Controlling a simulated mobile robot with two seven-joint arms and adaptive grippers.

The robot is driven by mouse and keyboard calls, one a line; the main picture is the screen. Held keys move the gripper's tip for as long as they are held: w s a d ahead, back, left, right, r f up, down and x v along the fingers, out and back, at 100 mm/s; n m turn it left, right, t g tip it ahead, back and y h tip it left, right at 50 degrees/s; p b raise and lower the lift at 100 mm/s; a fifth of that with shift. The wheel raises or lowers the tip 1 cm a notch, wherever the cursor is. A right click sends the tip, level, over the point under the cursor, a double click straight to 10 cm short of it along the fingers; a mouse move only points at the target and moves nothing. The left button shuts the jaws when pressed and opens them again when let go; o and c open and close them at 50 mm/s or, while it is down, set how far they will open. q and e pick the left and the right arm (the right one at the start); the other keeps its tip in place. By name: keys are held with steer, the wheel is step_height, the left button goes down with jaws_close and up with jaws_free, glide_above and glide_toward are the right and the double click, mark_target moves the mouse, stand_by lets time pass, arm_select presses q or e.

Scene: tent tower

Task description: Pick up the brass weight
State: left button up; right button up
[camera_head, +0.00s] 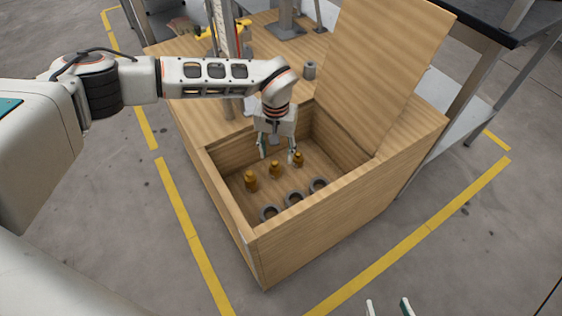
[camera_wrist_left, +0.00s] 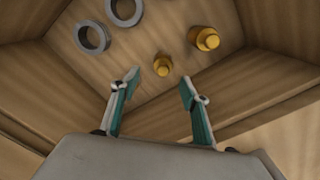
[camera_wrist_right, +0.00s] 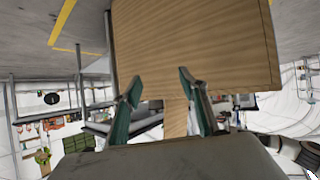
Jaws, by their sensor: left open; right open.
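Three brass weights stand in a row in an open wooden box (camera_head: 345,222). The left one (camera_head: 250,181) looks largest, with the middle one (camera_head: 274,168) and the right one (camera_head: 298,159) smaller. My left gripper (camera_head: 280,157) hangs over the box, open and empty, pointing down near the right-hand weights. In the left wrist view a small brass weight (camera_wrist_left: 162,65) lies between and just beyond the open fingertips (camera_wrist_left: 160,79); a larger one (camera_wrist_left: 204,39) is to the right. My right gripper (camera_head: 388,306) is open and empty outside the box; the right wrist view shows its spread fingers (camera_wrist_right: 160,82).
Grey rings lie in the box beside the weights, one near the front wall (camera_head: 270,213). The raised lid (camera_head: 385,65) stands at the box's right. Box walls surround my left gripper.

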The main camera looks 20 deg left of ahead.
mark_target(275, 162)
arm_select(q)
steer(key=shift+s+f, duration=0.25)
steer(key=shift+f, duration=0.7)
steer(key=f, duration=0.1)
steer(key=f+b, duration=0.1)
steer(key=f, duration=0.1)
steer(key=f+b, duration=0.1)
steer(key=f, duration=0.1)
steer(key=shift+s+a+f, duration=0.1)
steer(key=shift+s+a, duration=0.05)
steer(key=shift+s, duration=0.2)
steer(key=shift+w+f, duration=0.1)
steer(key=shift+f, duration=0.05)
steer(key=shift+w+r, duration=0.15)
steer(key=shift+r, duration=0.1)
jaws_close()
arm_select(e)
steer(key=shift+w+a+r+m+y, duration=0.2)
steer(key=shift+a+r, duration=0.15)
steer(key=shift+a, duration=0.15)
steer(key=shift+w+a+r+m+y, duration=0.1)
steer(key=shift+w+a+r, duration=0.05)
steer(key=shift+a+r, duration=0.25)
